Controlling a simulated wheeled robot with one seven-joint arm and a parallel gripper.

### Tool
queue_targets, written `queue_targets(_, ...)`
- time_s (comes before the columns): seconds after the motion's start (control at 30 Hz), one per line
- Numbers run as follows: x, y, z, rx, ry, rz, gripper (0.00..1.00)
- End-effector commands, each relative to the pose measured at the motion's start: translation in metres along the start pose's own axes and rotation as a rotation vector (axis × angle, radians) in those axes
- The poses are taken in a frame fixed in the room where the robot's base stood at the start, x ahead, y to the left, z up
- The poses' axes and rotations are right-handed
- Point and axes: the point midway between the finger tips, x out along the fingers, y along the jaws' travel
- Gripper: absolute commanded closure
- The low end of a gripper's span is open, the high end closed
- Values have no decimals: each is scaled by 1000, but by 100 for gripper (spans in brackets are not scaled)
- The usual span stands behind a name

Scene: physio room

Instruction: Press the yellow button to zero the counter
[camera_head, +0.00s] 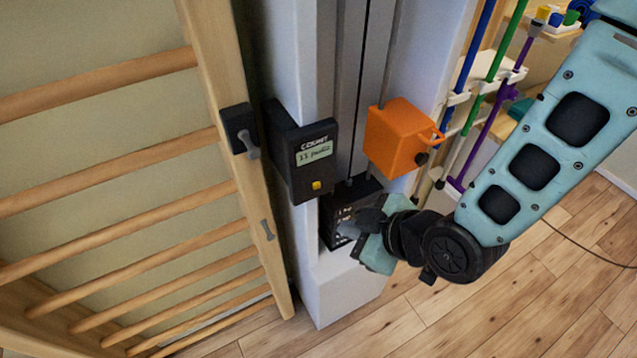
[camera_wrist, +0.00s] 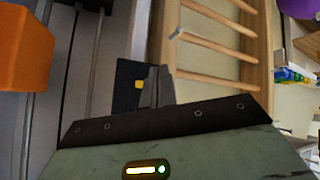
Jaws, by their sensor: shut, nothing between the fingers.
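The counter (camera_head: 305,165) is a dark box on the white column, with a small green screen that shows dark writing. The yellow button (camera_head: 317,185) sits low on its front face. My gripper (camera_head: 345,229) is shut and empty, below and to the right of the button in the head view, apart from it there. In the wrist view the yellow button (camera_wrist: 139,84) shows just left of the gripper's shut fingertips (camera_wrist: 158,72). The fingers cover part of the counter (camera_wrist: 127,75) in that view. I cannot tell the exact gap between fingertips and button.
An orange block (camera_head: 398,137) with a handle hangs on the column, right of the counter. Wooden wall bars (camera_head: 110,143) stand at the left. A dark weight stack (camera_head: 347,206) is behind my gripper. Coloured poles (camera_head: 480,95) stand in a rack at the back right.

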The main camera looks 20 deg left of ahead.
Motion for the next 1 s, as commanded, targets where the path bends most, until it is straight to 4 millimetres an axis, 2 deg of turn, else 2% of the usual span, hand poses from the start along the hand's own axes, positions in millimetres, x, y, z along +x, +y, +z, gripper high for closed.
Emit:
queue_targets(0.2, 20, 17, -18, 0, 2, 2, 100)
queue_targets(0.5, 45, 33, -33, -1, 1, 1, 100)
queue_targets(1.0, 51, 38, -38, 0, 0, 0, 100)
